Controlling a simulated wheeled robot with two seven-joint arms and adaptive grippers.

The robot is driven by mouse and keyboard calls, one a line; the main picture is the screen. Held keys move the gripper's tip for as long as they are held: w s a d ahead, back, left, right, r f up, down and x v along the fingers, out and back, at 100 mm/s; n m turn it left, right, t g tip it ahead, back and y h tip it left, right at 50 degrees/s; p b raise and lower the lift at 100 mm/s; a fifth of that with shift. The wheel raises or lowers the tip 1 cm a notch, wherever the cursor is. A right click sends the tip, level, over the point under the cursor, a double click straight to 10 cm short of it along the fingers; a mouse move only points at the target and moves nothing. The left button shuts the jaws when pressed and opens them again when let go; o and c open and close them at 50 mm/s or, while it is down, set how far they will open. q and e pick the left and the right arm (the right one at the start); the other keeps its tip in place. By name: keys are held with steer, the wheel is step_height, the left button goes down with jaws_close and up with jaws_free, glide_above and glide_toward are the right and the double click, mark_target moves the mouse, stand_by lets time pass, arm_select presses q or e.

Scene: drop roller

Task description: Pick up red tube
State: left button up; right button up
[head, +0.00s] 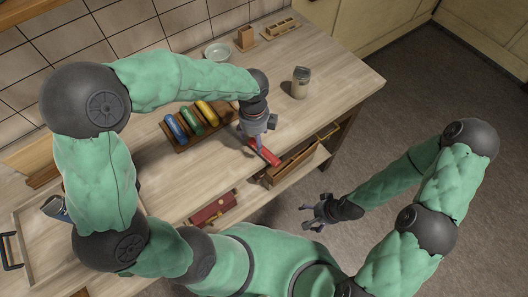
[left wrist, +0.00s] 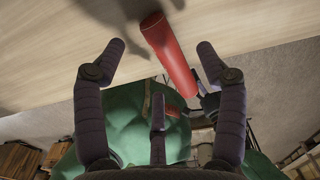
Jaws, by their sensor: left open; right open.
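A red tube (head: 263,151) lies on the wooden counter near its front edge, above an open drawer. My left gripper (head: 257,140) is just over the tube in the head view and hides part of the area around it. In the left wrist view the red tube (left wrist: 169,52) lies between the spread fingers of my left gripper (left wrist: 160,62), beyond their tips and closer to the right finger. The left gripper is open and holds nothing. My right gripper (head: 318,213) is open and empty, out over the floor in front of the counter.
A wooden rack (head: 197,133) with blue, green and yellow tubes stands left of my left gripper. A cup (head: 300,82) stands to the right, and a plate (head: 217,52) at the back.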

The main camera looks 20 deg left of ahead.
mark_target(264, 152)
arm_select(q)
steer(key=f, duration=0.1)
steer(key=f+b, duration=0.1)
steer(key=f, duration=0.2)
steer(key=shift+s+d+f+b, duration=0.25)
steer(key=shift+s+b, duration=0.1)
steer(key=shift+f, duration=0.3)
steer(key=c, duration=1.3)
